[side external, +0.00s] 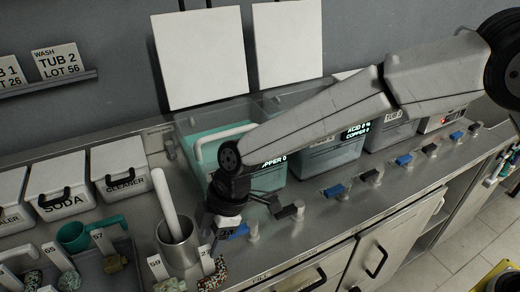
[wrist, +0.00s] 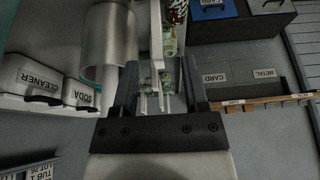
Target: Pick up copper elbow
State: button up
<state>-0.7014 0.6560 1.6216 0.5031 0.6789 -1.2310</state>
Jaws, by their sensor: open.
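A reddish, speckled curved piece (side external: 213,277), probably the copper elbow, lies at the bottom of the side view beside a small white number marker (side external: 206,260). The wrist view shows a reddish piece (wrist: 176,12) at the top, beyond my fingertips. My gripper (side external: 230,214) hangs over the counter, to the right of a metal cup and above the pieces. In the wrist view my gripper (wrist: 160,68) has its two dark fingers apart. Whitish marker-like shapes and a greenish piece (wrist: 170,45) show between or beyond them; their exact distance is unclear.
A metal cup (side external: 180,246) with a white rod (side external: 166,195) stands close left of my gripper. Behind is a clear tank with teal contents (side external: 198,140). Blue and black taps line the counter's front edge.

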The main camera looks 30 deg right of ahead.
aim_at(208, 246)
jog(key=shift+x, duration=2.55)
jog(key=shift+w, duration=0.1)
grip_shut()
